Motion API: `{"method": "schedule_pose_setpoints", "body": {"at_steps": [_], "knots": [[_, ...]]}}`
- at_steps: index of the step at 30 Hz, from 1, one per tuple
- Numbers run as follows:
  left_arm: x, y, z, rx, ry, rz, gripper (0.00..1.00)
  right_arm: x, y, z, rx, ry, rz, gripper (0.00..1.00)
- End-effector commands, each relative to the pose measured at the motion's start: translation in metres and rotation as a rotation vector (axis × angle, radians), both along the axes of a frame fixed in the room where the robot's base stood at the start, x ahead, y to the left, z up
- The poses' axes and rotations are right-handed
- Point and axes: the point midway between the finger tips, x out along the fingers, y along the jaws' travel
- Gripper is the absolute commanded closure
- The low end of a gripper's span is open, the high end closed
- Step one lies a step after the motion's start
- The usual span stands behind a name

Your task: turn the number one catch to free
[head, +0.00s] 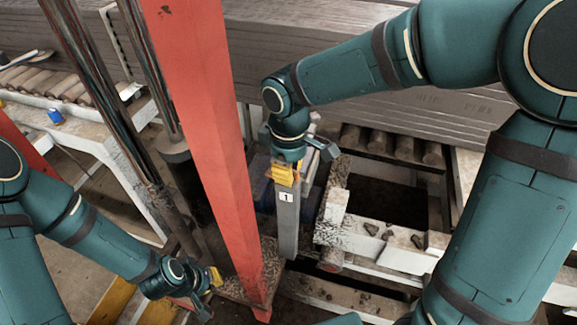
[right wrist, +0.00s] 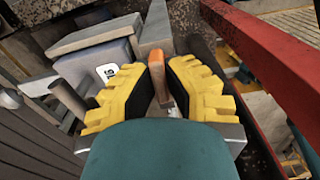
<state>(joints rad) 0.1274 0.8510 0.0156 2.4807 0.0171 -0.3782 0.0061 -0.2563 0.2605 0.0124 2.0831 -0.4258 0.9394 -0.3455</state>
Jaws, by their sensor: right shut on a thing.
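In the head view a grey upright post (head: 288,232) carries a white label with a 1. My right gripper (head: 286,173) reaches down to the top of this post, and its yellow fingers hide most of the catch there. In the right wrist view the yellow fingers are closed around a small lever with an orange end, the number one catch (right wrist: 159,82). A white label with a mark (right wrist: 107,72) shows on a grey block beside it. My left gripper (head: 208,288) is low at the left, away from the post; its finger gap is unclear.
A red slanted beam (head: 205,130) stands just left of the post, close to my right gripper. Dark metal cylinders (head: 130,110) stand further left. Rollers (head: 395,143) and a pale frame (head: 390,240) lie to the right. A small blue object (head: 55,115) sits on the left frame.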

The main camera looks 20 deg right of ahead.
Motion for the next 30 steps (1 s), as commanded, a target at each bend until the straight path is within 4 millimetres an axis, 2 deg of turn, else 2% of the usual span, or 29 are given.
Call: {"method": "schedule_pose_setpoints", "body": {"at_steps": [9, 23, 24, 26, 30], "knots": [[-0.0002, 0.0003, 0.0049, -0.001, 0.000, 0.000, 1.00, -0.0011, 0.0000, -0.0013, -0.001, 0.005, 0.091, 1.00], [-0.0003, 0.0003, 0.0051, -0.001, 0.001, 0.000, 1.00, -0.0011, 0.0000, -0.0016, -0.001, 0.005, 0.102, 1.00], [-0.0003, 0.0003, 0.0051, -0.001, 0.001, 0.000, 1.00, -0.0011, 0.0000, -0.0016, -0.001, 0.005, 0.102, 0.77], [-0.0003, 0.0003, 0.0051, -0.001, 0.001, 0.000, 1.00, -0.0010, 0.0000, -0.0015, 0.000, 0.004, 0.101, 0.59], [-0.0002, 0.0003, 0.0051, -0.001, 0.001, 0.000, 1.00, -0.0006, 0.0000, -0.0009, -0.001, 0.002, 0.101, 0.59]]}}
